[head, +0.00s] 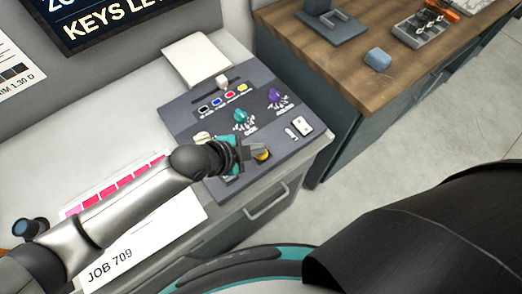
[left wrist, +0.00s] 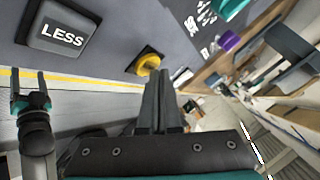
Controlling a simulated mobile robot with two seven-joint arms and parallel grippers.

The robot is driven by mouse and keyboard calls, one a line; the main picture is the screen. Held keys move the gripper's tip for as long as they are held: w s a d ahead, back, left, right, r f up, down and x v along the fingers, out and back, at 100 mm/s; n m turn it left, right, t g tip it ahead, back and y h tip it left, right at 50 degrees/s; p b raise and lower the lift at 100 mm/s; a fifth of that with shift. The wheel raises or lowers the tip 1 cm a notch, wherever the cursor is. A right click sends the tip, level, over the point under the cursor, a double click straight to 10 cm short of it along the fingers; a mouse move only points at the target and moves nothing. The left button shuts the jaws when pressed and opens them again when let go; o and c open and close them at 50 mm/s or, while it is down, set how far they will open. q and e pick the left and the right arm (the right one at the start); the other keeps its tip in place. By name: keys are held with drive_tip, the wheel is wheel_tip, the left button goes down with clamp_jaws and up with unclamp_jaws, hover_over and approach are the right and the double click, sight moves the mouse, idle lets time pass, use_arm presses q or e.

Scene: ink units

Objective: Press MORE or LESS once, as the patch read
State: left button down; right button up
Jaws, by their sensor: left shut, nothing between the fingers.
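The grey LESS key (left wrist: 62,35) stands on the dark control panel (left wrist: 105,38) at the upper left of the left wrist view. I cannot make out the MORE key. The panel (head: 180,118) also shows in the head view, partly hidden by my left arm. A row of pink and red patches (head: 117,184) lies on a strip at the left, partly behind the arm. My left gripper (head: 262,150) is shut and empty over the panel's front. Its fingertips are close to a round yellow button (left wrist: 148,63), right of LESS; I cannot tell whether they touch.
The panel has a teal knob (head: 241,116), a purple knob (head: 275,96) and a white switch (head: 303,125). A cut-off screen (head: 105,22) reads "KEYS LE". A JOB 709 card (head: 130,255) lies at front left. A wooden bench (head: 345,80) holds a blue block (head: 377,59).

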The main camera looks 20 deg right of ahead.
use_arm(q)
drive_tip(key=shift+f+b, duration=0.3)
drive_tip(key=shift+f, duration=0.25)
idle(0.6)
drive_tip(key=shift+r, duration=0.15)
drive_tip(key=shift+r+p, duration=0.8)
drive_tip(key=shift+p, duration=0.15)
wheel_tip(320, 180, up, 5)
drive_tip(key=p, duration=0.5)
drive_tip(key=shift+r, duration=0.1)
idle(0.4)
